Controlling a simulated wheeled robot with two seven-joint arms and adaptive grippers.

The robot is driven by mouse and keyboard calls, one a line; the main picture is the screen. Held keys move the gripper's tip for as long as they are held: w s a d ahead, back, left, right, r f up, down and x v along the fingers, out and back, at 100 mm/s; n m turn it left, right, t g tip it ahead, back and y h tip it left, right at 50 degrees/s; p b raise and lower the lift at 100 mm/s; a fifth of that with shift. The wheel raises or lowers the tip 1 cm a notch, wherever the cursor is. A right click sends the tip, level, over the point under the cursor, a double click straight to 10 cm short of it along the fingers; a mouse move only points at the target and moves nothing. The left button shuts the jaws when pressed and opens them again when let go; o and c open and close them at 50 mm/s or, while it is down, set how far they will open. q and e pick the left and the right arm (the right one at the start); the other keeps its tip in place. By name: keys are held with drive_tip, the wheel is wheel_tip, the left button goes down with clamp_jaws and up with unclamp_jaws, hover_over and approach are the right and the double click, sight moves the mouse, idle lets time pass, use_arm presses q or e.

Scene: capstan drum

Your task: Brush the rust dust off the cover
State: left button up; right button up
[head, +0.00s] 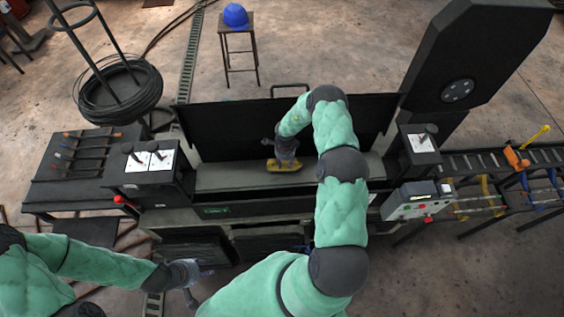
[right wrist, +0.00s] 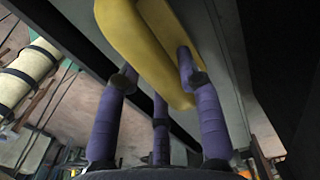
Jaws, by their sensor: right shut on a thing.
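The cover (head: 225,178) is a grey, flat ledge in front of a dark upright panel in the head view. A yellow brush (head: 286,165) is at the cover's surface, near its middle. My right gripper (head: 285,155) is shut on the brush from above. In the right wrist view, the yellow brush (right wrist: 150,45) lies between purple-wrapped fingers (right wrist: 158,82). I cannot tell whether the brush touches the cover. Rust dust is too small to make out. My left gripper (head: 188,280) hangs low at the front left, away from the cover; its jaw state is unclear.
Lever boxes (head: 150,158) flank the cover on the left, with another (head: 420,143) on the right. A grey control box (head: 417,203) with red buttons sits front right. The dark upright panel (head: 225,125) bounds the back. A stool with a blue helmet (head: 236,16) stands behind.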

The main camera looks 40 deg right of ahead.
drive_tip(key=shift+s+d, duration=0.45)
drive_tip(key=shift+d, duration=0.2)
drive_tip(key=shift+s+d, duration=0.4)
drive_tip(key=shift+d, duration=0.25)
drive_tip(key=shift+s+d+p, duration=0.15)
drive_tip(key=shift+s+d, duration=0.4)
drive_tip(key=shift+d, duration=0.25)
drive_tip(key=shift+s+d+p, duration=0.1)
drive_tip(key=shift+s+d, duration=0.4)
drive_tip(key=shift+d, duration=0.35)
drive_tip(key=shift+s+d+p, duration=0.15)
drive_tip(key=shift+s+d, duration=0.4)
drive_tip(key=shift+d, duration=0.25)
drive_tip(key=shift+s+d+r, duration=0.1)
drive_tip(key=shift+s+d, duration=0.35)
drive_tip(key=shift+d, duration=0.3)
drive_tip(key=shift+s+d+f, duration=0.1)
drive_tip(key=shift+s+d, duration=0.3)
drive_tip(key=shift+d, duration=0.4)
drive_tip(key=shift+s+d+r, duration=0.1)
drive_tip(key=shift+s+d, duration=0.35)
drive_tip(key=shift+d, duration=0.3)
